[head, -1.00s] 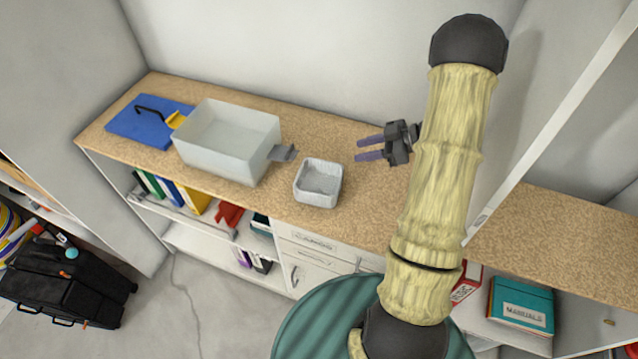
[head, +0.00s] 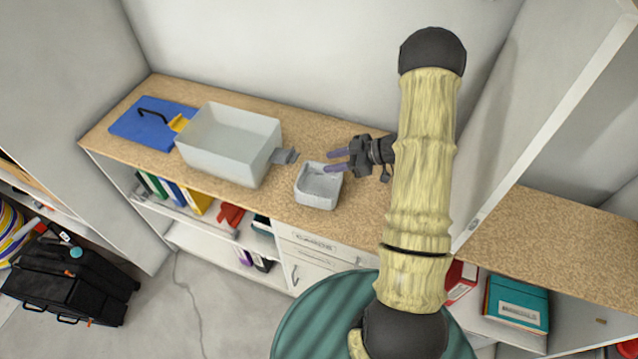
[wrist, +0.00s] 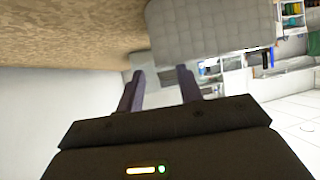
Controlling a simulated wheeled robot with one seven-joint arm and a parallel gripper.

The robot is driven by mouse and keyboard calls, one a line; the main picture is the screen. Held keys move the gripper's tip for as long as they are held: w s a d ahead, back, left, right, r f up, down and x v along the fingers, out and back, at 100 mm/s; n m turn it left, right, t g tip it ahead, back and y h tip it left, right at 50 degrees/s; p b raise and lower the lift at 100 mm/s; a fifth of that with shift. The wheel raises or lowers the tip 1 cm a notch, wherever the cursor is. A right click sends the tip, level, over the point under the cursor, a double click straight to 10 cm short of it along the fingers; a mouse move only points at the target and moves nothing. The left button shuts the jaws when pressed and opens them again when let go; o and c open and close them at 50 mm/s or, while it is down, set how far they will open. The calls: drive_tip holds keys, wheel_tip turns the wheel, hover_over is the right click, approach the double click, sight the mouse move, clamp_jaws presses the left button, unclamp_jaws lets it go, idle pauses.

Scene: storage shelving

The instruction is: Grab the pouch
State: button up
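I cannot tell for sure which thing is the pouch. A small flat dark grey item (head: 285,156) lies on the counter against the right side of the large clear tub. A small whitish open basket (head: 318,190) with a quilted-looking wall stands to its right; this wall appears large in the wrist view (wrist: 210,35). My gripper (head: 327,161) is above the basket's back right rim, fingers pointing left, apart and empty. In the wrist view my two purple fingers (wrist: 160,75) are spread, with nothing between them. Whether they touch the basket is unclear.
The large clear tub (head: 215,165) stands left of the basket. A blue board (head: 142,130) with a black bent item and a yellow item lies at the far left. The speckled counter (head: 560,225) is clear on the right. A white upright panel (head: 540,130) rises behind my arm.

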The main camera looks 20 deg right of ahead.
drive_tip(key=shift+x, duration=1.2)
clamp_jaws()
